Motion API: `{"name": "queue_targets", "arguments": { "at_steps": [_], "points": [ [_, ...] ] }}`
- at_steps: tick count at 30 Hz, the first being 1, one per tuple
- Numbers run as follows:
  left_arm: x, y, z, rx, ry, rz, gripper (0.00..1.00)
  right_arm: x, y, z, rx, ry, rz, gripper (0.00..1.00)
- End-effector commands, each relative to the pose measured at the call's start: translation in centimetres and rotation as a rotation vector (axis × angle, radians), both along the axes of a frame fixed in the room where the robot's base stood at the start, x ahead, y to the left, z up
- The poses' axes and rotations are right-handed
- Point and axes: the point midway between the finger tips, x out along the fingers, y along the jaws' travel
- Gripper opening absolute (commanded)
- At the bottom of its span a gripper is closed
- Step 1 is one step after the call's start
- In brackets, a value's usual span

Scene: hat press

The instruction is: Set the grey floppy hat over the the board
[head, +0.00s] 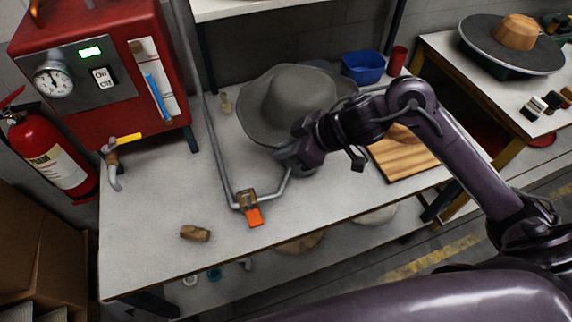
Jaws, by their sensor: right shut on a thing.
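The grey floppy hat (270,92) is at the back middle of the white table, its wide brim bent. My right gripper (290,152) is at the hat's front edge and is shut on the brim; its fingertips are partly hidden by the wrist. I cannot tell how far the hat is off the table. The wooden board (408,158) lies on the table to the right of the hat, partly covered by my right arm. My left gripper is not in view.
A red boiler (105,75) with a gauge stands at the left. A metal pipe with an orange-handled end (252,212) runs across the table beside the hat. A brown block (195,233) lies at the front left. A blue bin (363,68) and red cup (397,60) stand behind.

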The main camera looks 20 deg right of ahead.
Motion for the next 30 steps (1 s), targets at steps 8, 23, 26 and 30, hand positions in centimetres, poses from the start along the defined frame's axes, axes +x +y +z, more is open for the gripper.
{"name": "queue_targets", "arguments": {
  "at_steps": [8,23,26,30],
  "points": [
    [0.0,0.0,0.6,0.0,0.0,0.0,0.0,0.1,0.0,6.7,0.001,-0.007,0.001,0.0],
    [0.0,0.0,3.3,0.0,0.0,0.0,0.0,0.0,0.0,10.9,0.001,-0.001,0.0,0.0],
    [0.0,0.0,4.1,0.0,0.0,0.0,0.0,0.0,0.0,11.6,0.001,-0.001,0.0,0.0],
    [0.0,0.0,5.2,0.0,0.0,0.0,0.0,0.0,0.0,12.6,0.001,-0.001,0.0,0.0]
  ]
}}
